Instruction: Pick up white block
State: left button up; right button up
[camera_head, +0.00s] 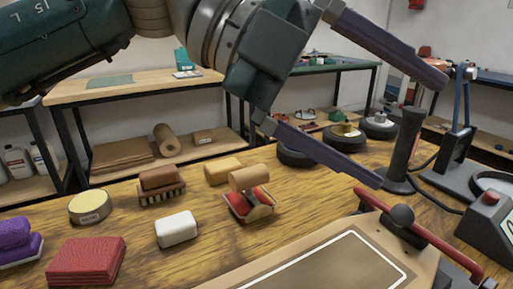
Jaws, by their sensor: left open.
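The white block (177,230) lies flat on the wooden table, a small rounded white piece in the lower left middle of the view. My left gripper (408,132) is open and empty, with two long purple-grey fingers pointing to the lower right. It is above the table, up and to the right of the white block, and well apart from it. My right gripper does not show.
A framed board (325,266) and a red-handled tool (420,233) lie to the right.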

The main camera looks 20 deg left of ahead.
pick_arm(q)
jog(key=w+a+f+y+b, duration=0.2)
jog(key=a+f+y, duration=0.3)
jog(key=a+f, duration=0.25)
jog(key=n+g+y+b, duration=0.2)
jog(key=n+y+b, duration=0.25)
jog(key=y, duration=0.35)
send_over(175, 221)
notch_tip(175, 221, down, 3)
jog(key=shift+w+a+f+n, duration=0.1)
jog(key=shift+w+f+n, duration=0.05)
jog(key=shift+f+n, duration=0.1)
notch_tip(175, 221, down, 4)
jog(key=shift+r+b, duration=0.25)
jog(key=shift+b, duration=0.05)
jog(key=f+b, duration=0.1)
jog(key=f, duration=0.1)
jog(key=f+b, duration=0.1)
jog(key=f, duration=0.2)
jog(key=shift+s+f, duration=0.2)
jog(key=shift+f, duration=0.15)
jog(key=shift+c, duration=0.6)
jog(key=c, duration=1.2)
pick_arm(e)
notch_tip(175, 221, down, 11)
